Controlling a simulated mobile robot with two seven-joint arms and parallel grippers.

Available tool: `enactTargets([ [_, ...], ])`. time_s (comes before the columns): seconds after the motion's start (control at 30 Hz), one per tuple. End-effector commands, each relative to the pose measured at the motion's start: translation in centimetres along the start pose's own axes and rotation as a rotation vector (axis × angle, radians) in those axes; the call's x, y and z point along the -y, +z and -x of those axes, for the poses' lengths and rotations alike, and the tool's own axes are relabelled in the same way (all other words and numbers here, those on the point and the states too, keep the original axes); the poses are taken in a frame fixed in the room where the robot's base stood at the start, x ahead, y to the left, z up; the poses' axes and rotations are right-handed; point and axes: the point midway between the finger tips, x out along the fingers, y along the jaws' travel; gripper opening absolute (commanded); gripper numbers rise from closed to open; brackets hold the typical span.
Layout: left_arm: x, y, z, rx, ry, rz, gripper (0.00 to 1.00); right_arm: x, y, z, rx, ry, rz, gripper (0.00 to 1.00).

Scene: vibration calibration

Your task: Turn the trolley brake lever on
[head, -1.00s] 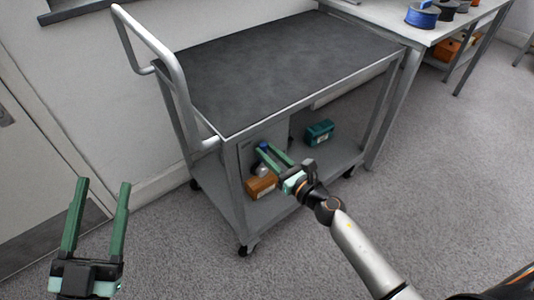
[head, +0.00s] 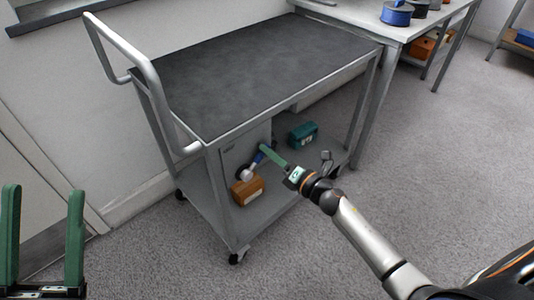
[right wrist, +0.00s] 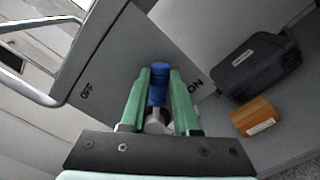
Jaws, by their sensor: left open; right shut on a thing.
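The trolley (head: 190,130) stands by the wall, with a grey panel (head: 232,152) under its dark top. The brake lever (head: 257,160) has a blue grip and a pale round hub. In the head view it leans up and right from the hub. In the right wrist view its blue grip (right wrist: 159,75) lies between the green fingers of my right gripper (right wrist: 160,85), shut on it. The grip lies between the OFF mark at left and the ON mark at right, nearer ON. My right gripper also shows in the head view (head: 266,151). My left gripper (head: 43,192) is open and empty at lower left.
A workbench (head: 430,22) with spools stands behind at right. The carpet in front of the trolley is clear.

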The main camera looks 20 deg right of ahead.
Motion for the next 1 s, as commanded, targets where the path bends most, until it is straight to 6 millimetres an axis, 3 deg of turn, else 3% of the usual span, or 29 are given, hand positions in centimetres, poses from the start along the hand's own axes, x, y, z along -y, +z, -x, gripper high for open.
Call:
enactTargets([
  [0.33, -0.2, 0.5, 0.3, 0.009, -0.001, 0.009, 0.58, 1.3, -0.1, 0.0, -0.001, -0.002, -0.129, 0.0],
  [0.87, -0.2, 0.6, 0.4, 0.011, -0.001, 0.011, 0.58, 1.5, -0.2, 0.1, -0.001, -0.003, -0.155, 0.0],
  [0.9, -0.2, 0.6, 0.4, 0.011, -0.001, 0.011, 0.58, 1.5, -0.2, 0.1, -0.001, -0.003, -0.155, 0.34],
  [1.0, -0.2, 0.6, 0.4, 0.012, -0.001, 0.011, 0.58, 1.5, -0.2, 0.1, -0.001, -0.003, -0.154, 0.45],
])
